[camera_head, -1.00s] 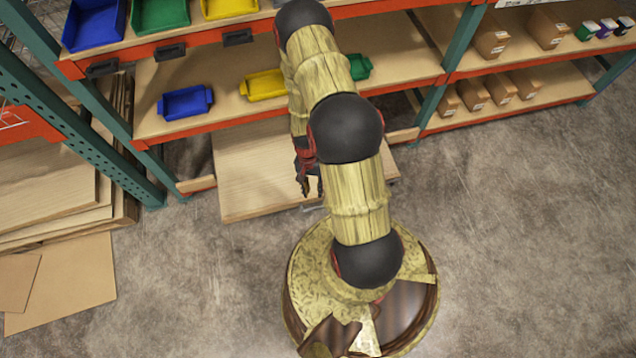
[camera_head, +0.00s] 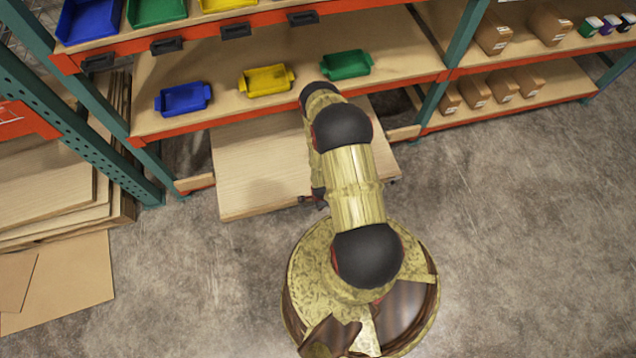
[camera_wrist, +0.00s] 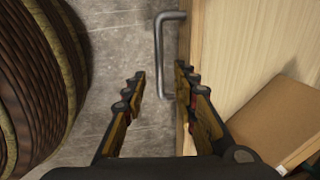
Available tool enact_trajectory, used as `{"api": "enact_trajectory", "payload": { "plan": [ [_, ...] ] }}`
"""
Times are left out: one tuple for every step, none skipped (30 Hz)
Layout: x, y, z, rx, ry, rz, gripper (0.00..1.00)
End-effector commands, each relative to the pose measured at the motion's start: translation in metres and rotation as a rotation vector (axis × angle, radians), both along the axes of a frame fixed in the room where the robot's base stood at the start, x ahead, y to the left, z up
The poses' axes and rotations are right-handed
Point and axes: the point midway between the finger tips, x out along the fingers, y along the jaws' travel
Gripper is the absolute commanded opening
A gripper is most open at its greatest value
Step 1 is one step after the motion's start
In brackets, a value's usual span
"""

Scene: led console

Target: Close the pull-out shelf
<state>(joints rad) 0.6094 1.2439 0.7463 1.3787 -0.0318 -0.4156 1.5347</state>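The pull-out shelf (camera_head: 255,170) is a light wooden board that juts out below the lower rack shelf in the head view. In the wrist view its wooden face (camera_wrist: 228,45) fills the right side, with a grey metal bar handle (camera_wrist: 160,55) along its edge. My gripper (camera_wrist: 163,82) is open, its fingers spread, with the handle's lower end showing between or just beyond the fingertips. I cannot tell whether they touch it. In the head view my gripper (camera_head: 312,199) is mostly hidden by my arm at the shelf's front edge.
Blue (camera_head: 184,99), yellow (camera_head: 266,82) and green (camera_head: 346,64) bins stand on the rack shelf above. A brown box (camera_wrist: 285,125) lies on the board in the wrist view. Wooden sheets (camera_head: 50,195) are stacked at the left. The concrete floor (camera_head: 520,240) at the right is clear.

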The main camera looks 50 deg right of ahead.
Motion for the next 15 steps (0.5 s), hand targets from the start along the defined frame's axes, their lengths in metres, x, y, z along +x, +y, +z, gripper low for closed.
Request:
{"api": "enact_trajectory", "payload": {
  "plan": [
    [0.001,0.000,-0.013,0.000,0.001,0.001,0.29],
    [0.002,-0.001,-0.017,0.000,0.001,0.001,0.29],
    [0.003,-0.002,-0.023,0.000,0.000,0.001,0.29],
    [0.004,-0.002,-0.027,0.000,0.001,0.001,0.29],
    [0.004,-0.002,-0.031,0.001,0.002,0.001,0.29],
    [0.005,-0.003,-0.036,0.001,0.002,0.001,0.29],
    [0.005,-0.003,-0.039,0.001,0.002,0.002,0.29],
    [0.006,-0.004,-0.041,0.001,0.002,0.002,0.29],
    [0.007,-0.004,-0.044,0.000,0.001,0.002,0.29],
    [0.007,-0.004,-0.046,0.000,0.001,0.002,0.29],
    [0.008,-0.004,-0.047,0.000,0.001,0.002,0.29],
    [0.008,-0.005,-0.049,0.000,0.001,0.002,0.29],
    [0.008,-0.005,-0.049,0.000,0.001,0.002,0.29],
    [0.008,-0.005,-0.049,0.000,0.001,0.002,0.29],
    [0.008,-0.005,-0.050,0.000,0.001,0.002,0.29]
  ]
}}
